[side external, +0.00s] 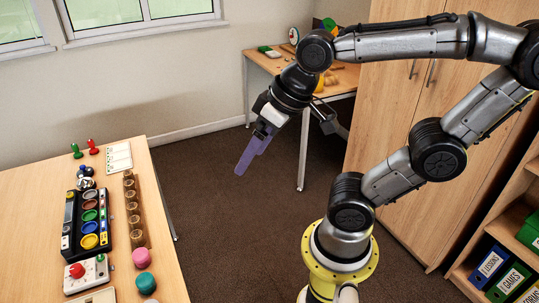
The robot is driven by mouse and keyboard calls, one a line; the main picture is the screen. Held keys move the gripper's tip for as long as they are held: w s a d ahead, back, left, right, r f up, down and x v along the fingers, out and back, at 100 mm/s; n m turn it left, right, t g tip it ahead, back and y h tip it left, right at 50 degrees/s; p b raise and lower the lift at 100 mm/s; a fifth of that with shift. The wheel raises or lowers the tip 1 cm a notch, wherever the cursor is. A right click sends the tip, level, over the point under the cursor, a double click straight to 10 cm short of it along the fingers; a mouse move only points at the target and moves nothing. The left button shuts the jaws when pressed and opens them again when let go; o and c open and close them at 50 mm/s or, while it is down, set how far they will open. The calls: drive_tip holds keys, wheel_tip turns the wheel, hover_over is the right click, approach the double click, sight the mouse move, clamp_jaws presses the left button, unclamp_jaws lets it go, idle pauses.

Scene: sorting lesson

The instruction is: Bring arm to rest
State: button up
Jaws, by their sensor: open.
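My gripper (252,154) hangs in the air over the brown carpet (235,215), to the right of the near wooden table (165,230). Its purple fingers point down and to the left. It is open, and nothing shows between the fingers. It is apart from the table and from everything on it. The arm reaches across the upper right of the view from its yellow base ring.
The table holds a black tray of coloured cups (89,240), a wooden holed strip (133,210), a red-buttoned box (87,273), and pink (141,257) and green (146,283) pieces. A second table (279,65) stands behind. Cabinet (400,130) and shelf (518,235) stand right.

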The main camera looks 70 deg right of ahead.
drive_tip(key=s, duration=0.1)
drive_tip(key=s+d+f+n, duration=0.1)
drive_tip(key=s, duration=0.1)
drive_tip(key=shift+d+f+h, duration=0.15)
drive_tip(key=shift+d+h, duration=0.05)
drive_tip(key=shift+h, duration=0.1)
drive_tip(key=shift+c, duration=0.3)
